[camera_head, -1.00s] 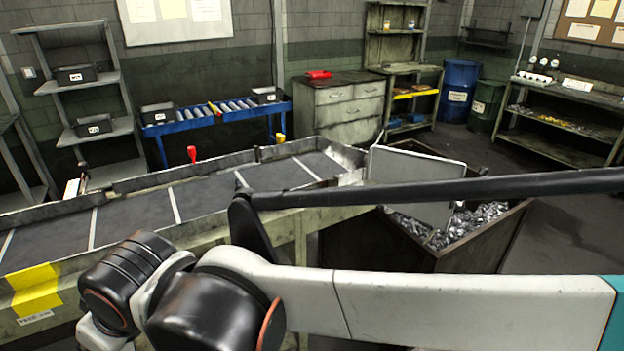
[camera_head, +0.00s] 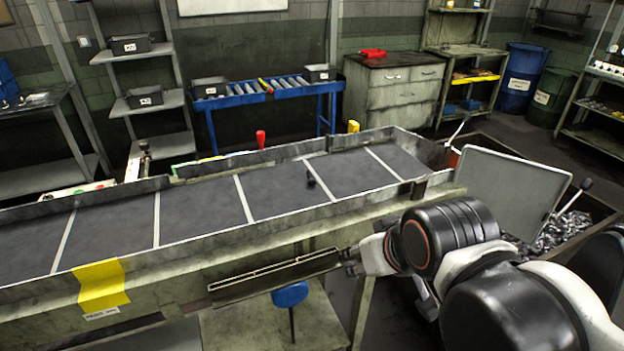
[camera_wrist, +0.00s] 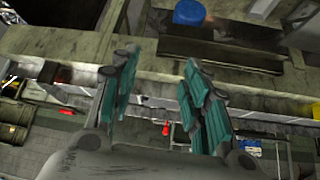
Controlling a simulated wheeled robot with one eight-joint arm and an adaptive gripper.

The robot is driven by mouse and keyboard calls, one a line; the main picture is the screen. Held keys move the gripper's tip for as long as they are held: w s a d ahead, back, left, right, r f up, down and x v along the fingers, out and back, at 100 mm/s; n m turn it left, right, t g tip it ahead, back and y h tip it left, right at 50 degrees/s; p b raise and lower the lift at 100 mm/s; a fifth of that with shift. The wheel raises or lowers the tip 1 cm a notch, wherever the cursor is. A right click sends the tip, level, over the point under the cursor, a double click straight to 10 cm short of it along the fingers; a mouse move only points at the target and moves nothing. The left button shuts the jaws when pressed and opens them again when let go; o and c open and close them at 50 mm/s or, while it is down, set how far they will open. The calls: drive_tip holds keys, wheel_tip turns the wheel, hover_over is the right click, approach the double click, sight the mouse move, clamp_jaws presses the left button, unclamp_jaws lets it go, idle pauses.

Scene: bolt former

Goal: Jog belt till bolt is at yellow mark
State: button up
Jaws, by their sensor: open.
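The conveyor belt (camera_head: 190,215) is dark with white cross lines. A small dark piece that looks like the bolt (camera_head: 310,177) stands on it, right of the middle, close to a cross line. The yellow mark (camera_head: 102,285) is on the near side rail, far to the left of that piece. My gripper (camera_head: 347,262) is beside the near side of the conveyor, below the belt. The wrist view shows its teal finger pads apart with nothing between them (camera_wrist: 158,100). A panel with red and green buttons (camera_head: 78,191) is partly visible behind the belt's left part.
A red-topped lever (camera_head: 260,139) and a yellow one (camera_head: 353,126) stand behind the belt. A metal slotted tray (camera_head: 275,275) and blue stool (camera_head: 290,295) are near my gripper. A bin of metal parts (camera_head: 565,230) stands at right.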

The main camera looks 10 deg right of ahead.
clamp_jaws()
idle(1.4)
